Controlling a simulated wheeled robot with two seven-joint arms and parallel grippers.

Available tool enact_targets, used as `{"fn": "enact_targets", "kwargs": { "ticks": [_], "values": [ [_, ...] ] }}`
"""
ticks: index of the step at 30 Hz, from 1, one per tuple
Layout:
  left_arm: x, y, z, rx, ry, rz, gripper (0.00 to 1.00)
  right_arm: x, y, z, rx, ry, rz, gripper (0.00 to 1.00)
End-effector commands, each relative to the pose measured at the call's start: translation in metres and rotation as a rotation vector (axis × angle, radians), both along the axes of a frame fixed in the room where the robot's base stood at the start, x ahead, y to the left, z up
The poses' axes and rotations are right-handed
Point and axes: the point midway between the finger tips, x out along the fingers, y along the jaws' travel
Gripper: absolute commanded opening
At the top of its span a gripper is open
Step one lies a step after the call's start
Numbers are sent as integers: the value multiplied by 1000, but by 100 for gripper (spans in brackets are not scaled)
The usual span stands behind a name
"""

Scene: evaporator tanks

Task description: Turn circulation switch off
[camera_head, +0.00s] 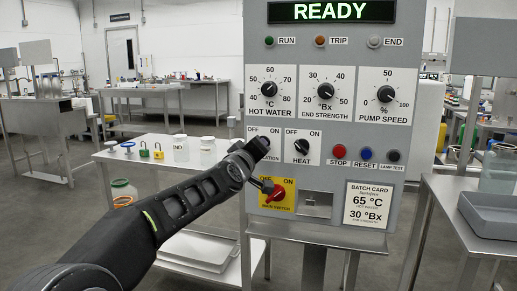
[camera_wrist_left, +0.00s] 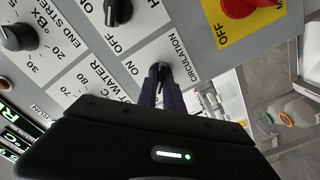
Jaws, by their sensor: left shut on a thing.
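The circulation switch shows in the left wrist view as a dark knob (camera_wrist_left: 157,70) on a white plate marked OFF, ON and CIRCULATION. My left gripper (camera_wrist_left: 162,88) is shut on this knob, with its fingers on either side. In the head view the left gripper (camera_head: 258,146) reaches the panel from the left and covers the knob and part of the plate (camera_head: 256,132). Which way the knob points is hidden by the fingers. My right gripper is not in view.
The HEAT switch (camera_head: 302,147) is just right of the circulation plate. The red main switch (camera_head: 276,192) on its yellow plate sits below, close to my left wrist. Red stop (camera_head: 339,152) and blue reset (camera_head: 366,154) buttons are farther right. The display (camera_head: 330,12) reads READY.

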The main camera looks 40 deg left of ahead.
Motion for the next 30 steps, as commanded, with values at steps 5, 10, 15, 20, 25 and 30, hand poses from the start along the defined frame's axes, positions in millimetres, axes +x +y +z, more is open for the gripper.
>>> {"fn": "enact_targets", "kwargs": {
  "ticks": [5,10,15,20,25,30],
  "values": [
    [0,0,-1,-4,2,-1,0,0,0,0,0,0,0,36],
    [0,0,-1,-3,1,-1,22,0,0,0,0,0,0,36],
    [0,0,-1,-1,1,0,33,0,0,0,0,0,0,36],
    [0,0,0,-1,0,0,33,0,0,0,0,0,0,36],
    [-6,-2,1,-1,0,0,33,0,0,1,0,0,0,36],
    [-27,-9,2,0,-2,0,33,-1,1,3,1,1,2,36]
  ]
}}
